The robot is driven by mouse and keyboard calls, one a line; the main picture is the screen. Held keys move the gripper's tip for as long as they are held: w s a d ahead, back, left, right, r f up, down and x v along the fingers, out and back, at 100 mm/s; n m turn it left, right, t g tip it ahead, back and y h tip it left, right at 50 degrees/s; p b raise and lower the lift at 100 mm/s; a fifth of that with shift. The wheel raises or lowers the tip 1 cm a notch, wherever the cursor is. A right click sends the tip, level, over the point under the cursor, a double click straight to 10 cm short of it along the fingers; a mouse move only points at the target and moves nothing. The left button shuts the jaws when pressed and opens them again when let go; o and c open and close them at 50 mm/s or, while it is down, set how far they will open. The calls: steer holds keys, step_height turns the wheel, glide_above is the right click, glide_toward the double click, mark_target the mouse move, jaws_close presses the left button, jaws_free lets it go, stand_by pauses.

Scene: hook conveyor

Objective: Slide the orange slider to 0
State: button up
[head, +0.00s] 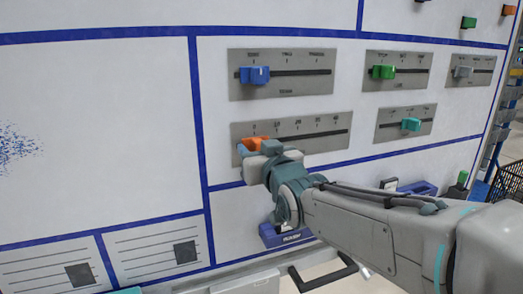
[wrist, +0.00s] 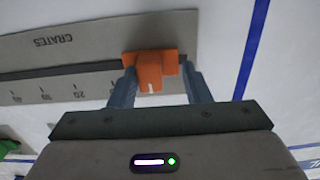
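The orange slider (head: 253,142) sits at the left end of its slot on a grey scale plate (head: 330,139) in the head view, under the leftmost mark. In the wrist view the plate appears upside down, and the orange slider (wrist: 150,68) is at the right end of the visible slot, past the 20 mark. My gripper (wrist: 160,80) is open with one finger on each side of the slider. The left finger is close to it, and a gap shows at the right finger. Contact cannot be told. The marks beside the slider are hidden in the wrist view.
A blue slider (head: 255,75) is on the plate above. A green slider (head: 383,72), a teal slider (head: 411,124) and a grey slider (head: 462,72) are on plates to the right. A blue holder (head: 285,235) protrudes from the panel below my gripper.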

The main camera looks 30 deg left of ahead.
steer(key=shift+w+d, duration=0.2)
steer(key=shift+s+d, duration=0.2)
steer(key=shift+d, duration=0.05)
steer(key=v, duration=1.3)
steer(key=shift+s+b, duration=0.15)
steer(key=shift+b, duration=0.15)
